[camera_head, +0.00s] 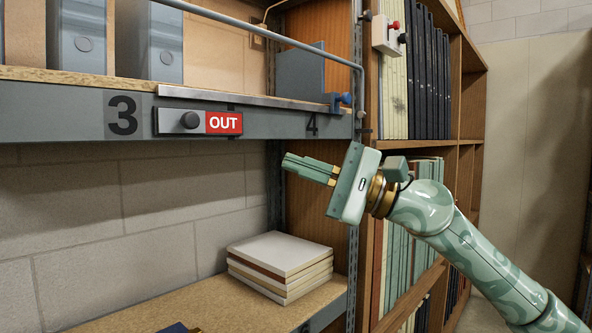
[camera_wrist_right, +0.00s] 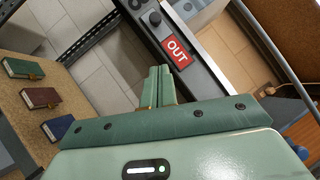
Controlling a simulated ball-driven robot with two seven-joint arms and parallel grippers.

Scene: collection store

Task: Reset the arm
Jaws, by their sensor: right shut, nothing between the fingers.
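My right arm comes in from the right in the head view. Its green right gripper (camera_head: 308,168) points left, in front of the rack upright and just below the shelf edge marked 4. The fingers are together with nothing between them. In the right wrist view the shut fingers (camera_wrist_right: 158,88) point toward the shelf edge with the red OUT sign (camera_wrist_right: 177,52). The gripper looks apart from the shelf, though the exact gap is hard to judge. My left gripper shows in neither view.
The OUT slider (camera_head: 198,122) sits on the upper shelf's front. A blue clamp (camera_head: 341,101) is at its right end. A stack of books (camera_head: 280,262) lies on the lower shelf. A wooden bookcase (camera_head: 466,90) stands at right. Small books (camera_wrist_right: 40,97) lie on a board.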

